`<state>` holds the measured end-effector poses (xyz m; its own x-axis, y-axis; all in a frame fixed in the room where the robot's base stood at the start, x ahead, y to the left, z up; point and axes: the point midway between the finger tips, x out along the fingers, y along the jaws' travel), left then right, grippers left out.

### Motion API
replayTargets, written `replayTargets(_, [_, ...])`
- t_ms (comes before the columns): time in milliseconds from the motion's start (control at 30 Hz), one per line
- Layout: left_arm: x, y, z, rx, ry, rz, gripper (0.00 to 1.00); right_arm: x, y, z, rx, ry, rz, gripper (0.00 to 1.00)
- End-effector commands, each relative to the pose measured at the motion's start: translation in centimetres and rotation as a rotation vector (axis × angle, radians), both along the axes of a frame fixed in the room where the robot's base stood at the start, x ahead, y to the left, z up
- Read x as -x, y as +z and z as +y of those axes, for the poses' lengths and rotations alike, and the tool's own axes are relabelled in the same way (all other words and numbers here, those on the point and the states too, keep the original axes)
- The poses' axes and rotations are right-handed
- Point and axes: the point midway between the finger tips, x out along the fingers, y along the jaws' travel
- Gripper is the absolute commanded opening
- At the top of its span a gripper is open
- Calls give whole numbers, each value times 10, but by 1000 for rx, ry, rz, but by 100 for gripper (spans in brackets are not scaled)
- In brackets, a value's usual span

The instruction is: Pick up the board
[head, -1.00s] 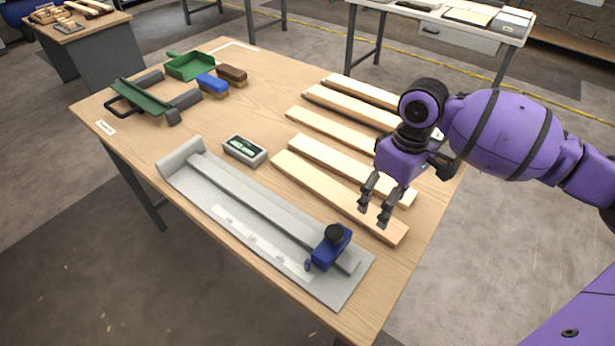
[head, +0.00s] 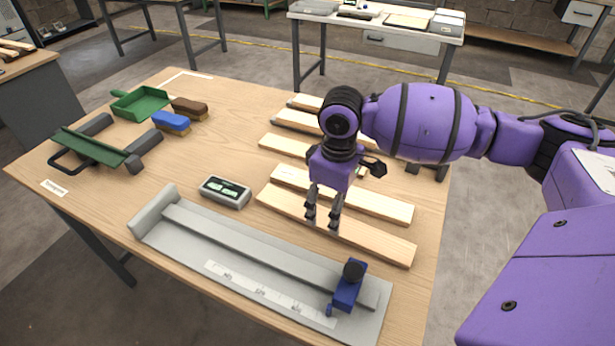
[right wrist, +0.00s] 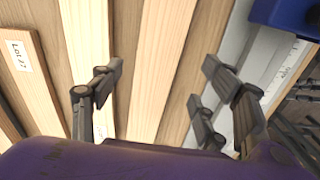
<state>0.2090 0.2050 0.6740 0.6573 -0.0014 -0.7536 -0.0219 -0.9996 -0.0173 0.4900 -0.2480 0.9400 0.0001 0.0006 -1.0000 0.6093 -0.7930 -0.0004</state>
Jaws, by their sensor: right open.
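Several pale wooden boards lie side by side on the table. The nearest board (head: 375,242) lies flat beside the grey measuring fixture, and my right gripper (head: 322,222) points down over its middle. In the right wrist view, my open right gripper (right wrist: 162,82) has its fingers on either side of this board (right wrist: 166,50), with nothing held. Whether the fingertips touch the board or table cannot be told. A second board (head: 380,203) lies just behind it; others are partly hidden by my arm. My left gripper is out of view.
The grey fixture (head: 225,230) with a blue clamp (head: 346,293) runs along the near edge. A small display box (head: 224,191) stands close to the nearest board's left end. Brushes (head: 171,122), a green dustpan (head: 140,102) and a green-topped holder (head: 92,145) are at left.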

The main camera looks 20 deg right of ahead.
Motion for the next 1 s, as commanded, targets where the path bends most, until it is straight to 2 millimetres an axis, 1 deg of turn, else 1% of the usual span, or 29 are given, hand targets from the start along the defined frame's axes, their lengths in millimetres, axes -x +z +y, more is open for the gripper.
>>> replayTargets(200, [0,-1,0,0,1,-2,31,-2,-32,-4,0,-2,4,69])
replayTargets(300, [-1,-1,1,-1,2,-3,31,-2,-44,-3,0,-1,2,69])
replayTargets(367, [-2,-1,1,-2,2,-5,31,-3,-47,-3,0,0,0,69])
replayTargets(533, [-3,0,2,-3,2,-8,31,-3,-46,-3,0,0,-1,69])
replayTargets(567, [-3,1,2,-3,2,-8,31,-3,-46,-3,0,0,-1,66])
replayTargets(933, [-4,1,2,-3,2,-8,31,-3,-46,-3,1,0,-2,18])
replayTargets(967, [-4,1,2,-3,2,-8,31,-3,-46,-3,1,0,-2,14])
replayTargets(1000, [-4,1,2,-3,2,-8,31,-4,-45,-3,0,0,-3,14])
